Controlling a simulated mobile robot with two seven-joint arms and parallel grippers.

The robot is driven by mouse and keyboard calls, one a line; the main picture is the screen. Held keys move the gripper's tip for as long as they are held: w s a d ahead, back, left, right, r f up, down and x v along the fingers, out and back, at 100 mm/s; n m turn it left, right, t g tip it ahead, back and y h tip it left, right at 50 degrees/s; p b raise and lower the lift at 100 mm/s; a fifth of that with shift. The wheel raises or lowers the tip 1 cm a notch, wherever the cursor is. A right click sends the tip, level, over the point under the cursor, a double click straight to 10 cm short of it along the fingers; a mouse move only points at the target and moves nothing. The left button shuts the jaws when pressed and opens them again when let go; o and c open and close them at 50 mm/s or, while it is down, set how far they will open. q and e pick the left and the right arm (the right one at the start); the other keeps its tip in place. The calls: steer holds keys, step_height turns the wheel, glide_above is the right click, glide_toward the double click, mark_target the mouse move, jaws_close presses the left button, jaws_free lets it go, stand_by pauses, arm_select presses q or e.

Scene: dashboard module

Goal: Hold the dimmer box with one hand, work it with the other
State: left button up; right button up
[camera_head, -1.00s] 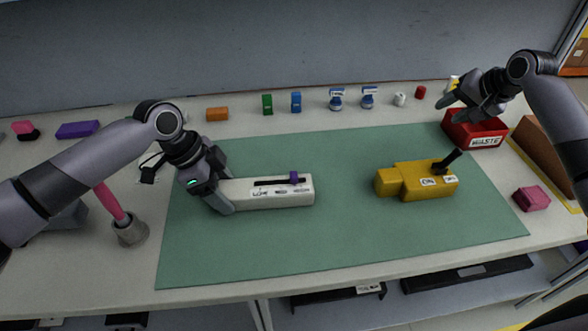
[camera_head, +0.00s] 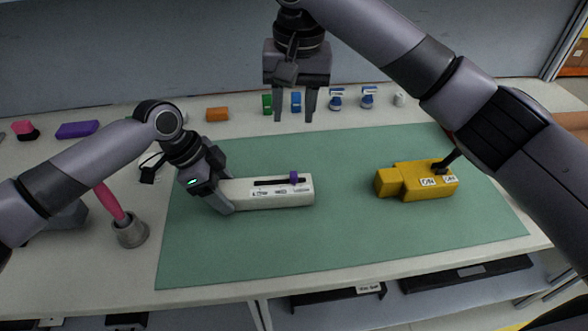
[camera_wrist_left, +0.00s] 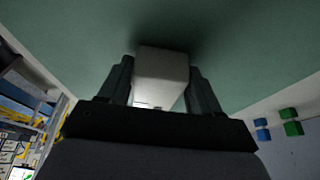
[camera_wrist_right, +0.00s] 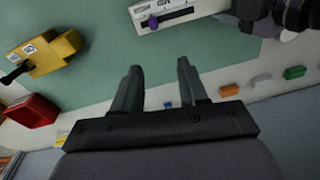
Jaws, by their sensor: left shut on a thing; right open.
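The dimmer box (camera_head: 266,200) is a long white block lying on the green mat, with a dark slot along its top and a purple slider (camera_head: 294,177) near the slot's right end. Printed labels run below the slot. My left gripper (camera_head: 222,190) is shut on the box's left end, which also shows between its fingers in the left wrist view (camera_wrist_left: 160,78). My right gripper (camera_head: 295,118) is open and empty, above and behind the box. The right wrist view shows the box (camera_wrist_right: 178,12) and purple slider (camera_wrist_right: 153,23) beyond the open fingers (camera_wrist_right: 155,80).
A yellow switch box (camera_head: 415,182) with a black lever lies right of the dimmer box on the mat (camera_head: 340,240). Small blocks and bottles, including an orange block (camera_head: 217,114), line the back. A grey cup (camera_head: 130,232) holding a pink-handled tool stands left. A red bin (camera_wrist_right: 32,110) is at the right.

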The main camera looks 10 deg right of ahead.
mark_target(294, 176)
steer(key=shift+n+g+h, duration=0.3)
steer(key=shift+n+g, duration=0.2)
steer(key=f, duration=0.4)
steer(key=s+f, duration=0.1)
steer(key=f, duration=0.8)
steer(key=shift+s+f, duration=0.35)
steer(key=shift+c, duration=0.3)
steer(key=shift+a, duration=0.1)
jaws_close()
